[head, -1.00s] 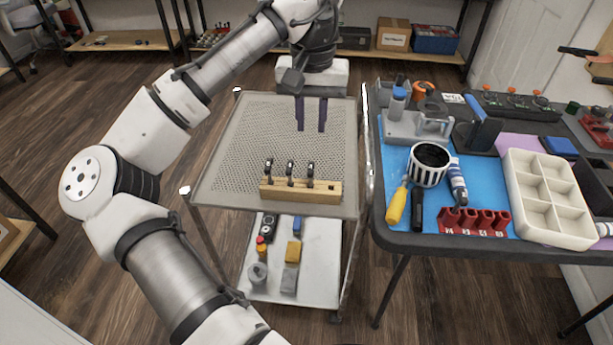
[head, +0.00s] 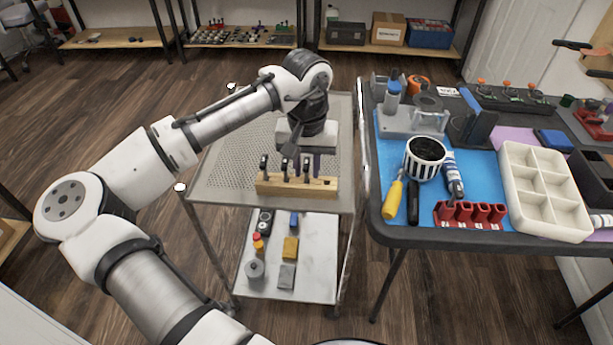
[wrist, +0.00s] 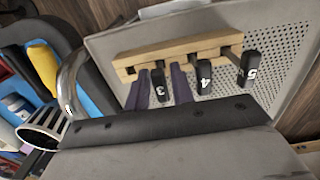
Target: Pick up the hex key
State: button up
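Three black hex keys stand upright in a row in a wooden block (head: 270,186) on the cart's top. In the wrist view they are marked 3 (wrist: 158,87), 4 (wrist: 204,76) and 5 (wrist: 249,68). My gripper (head: 307,166) points down over the right end of the row in the head view. In the wrist view its dark fingers (wrist: 160,88) are apart, one on each side of the key marked 3. I cannot tell whether either finger touches it. The lower parts of the keys are hidden in the block.
The perforated cart top (head: 228,170) is clear left of the block. A dark table (head: 385,236) stands close on the right, with a screwdriver (head: 393,198), a striped cup (head: 424,160), a red holder (head: 470,213) and a white compartment tray (head: 545,190).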

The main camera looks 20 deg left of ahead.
grip_shut()
